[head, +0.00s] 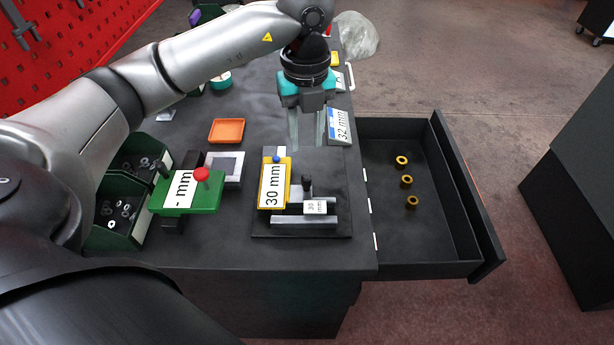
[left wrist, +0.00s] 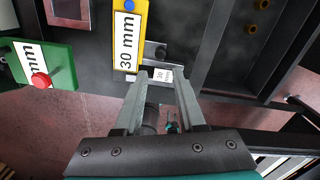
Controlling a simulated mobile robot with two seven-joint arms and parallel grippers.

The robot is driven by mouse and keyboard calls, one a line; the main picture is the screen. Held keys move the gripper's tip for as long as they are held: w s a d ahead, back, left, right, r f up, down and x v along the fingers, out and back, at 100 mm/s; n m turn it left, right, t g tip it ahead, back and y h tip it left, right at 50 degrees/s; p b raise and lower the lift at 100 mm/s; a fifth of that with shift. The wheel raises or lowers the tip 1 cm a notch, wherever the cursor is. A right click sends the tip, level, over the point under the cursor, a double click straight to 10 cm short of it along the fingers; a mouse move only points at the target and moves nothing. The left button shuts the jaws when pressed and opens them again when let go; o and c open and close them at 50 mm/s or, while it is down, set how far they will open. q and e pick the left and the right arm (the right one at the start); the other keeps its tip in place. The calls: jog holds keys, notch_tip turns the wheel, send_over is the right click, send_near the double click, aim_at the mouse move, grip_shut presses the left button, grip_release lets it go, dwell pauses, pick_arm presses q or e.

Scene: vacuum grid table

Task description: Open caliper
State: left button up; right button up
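A caliper-like device stands on a black base plate (head: 262,233) at the front of the table. It has grey metal jaws (head: 290,221), a dark knob (head: 306,184), a small white label and a yellow "30 mm" plate (head: 272,183) with a blue knob. The plate also shows in the left wrist view (left wrist: 127,38). My left gripper (head: 307,146) points down above and behind the device; its fingers are apart with nothing held. In the left wrist view the fingertips (left wrist: 161,76) appear just below the small label. My right gripper is not identifiable.
A green "- mm" plate with a red knob (head: 203,175) stands left, beside green bins (head: 117,231) of metal parts. An orange tray (head: 227,130) lies behind. A "32 mm" blue-white plate (head: 339,127) is near the gripper. An open drawer (head: 425,237) holds several brass rings.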

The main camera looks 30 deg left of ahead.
aim_at(307, 176)
pick_arm(q)
notch_tip(307, 176, down, 12)
jog(key=shift+r+b, duration=0.1)
jog(key=shift+b, duration=0.45)
grip_shut()
jog(key=shift+r, duration=0.1)
dwell(1.1)
